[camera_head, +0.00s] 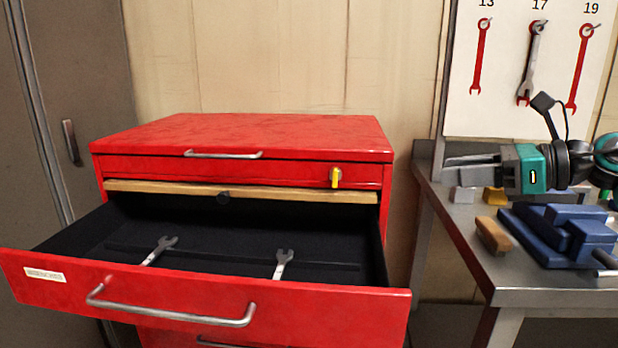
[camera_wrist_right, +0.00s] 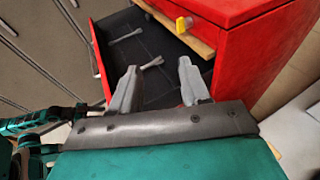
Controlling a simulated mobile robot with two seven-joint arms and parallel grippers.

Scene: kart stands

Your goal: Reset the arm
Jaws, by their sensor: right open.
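My right gripper (camera_head: 452,170) is over the workbench at the right of the head view, pointing left toward the tool cabinet. In the right wrist view its two fingers (camera_wrist_right: 158,78) are apart with nothing between them. The red tool cabinet (camera_head: 270,135) has a wide drawer (camera_head: 330,314) pulled out. Two grey wrenches, a left one (camera_head: 160,248) and a right one (camera_head: 283,262), lie apart in the drawer. Both also show in the right wrist view beyond the fingers. My left gripper does not show in the head view.
The workbench (camera_head: 545,297) holds a blue vise (camera_head: 575,235), a wooden-backed brush (camera_head: 493,236) and small blocks. Behind it, a white board (camera_head: 505,65) shows red wrench shapes and one grey wrench (camera_head: 530,65) under 17. A grey locker (camera_head: 75,60) stands left.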

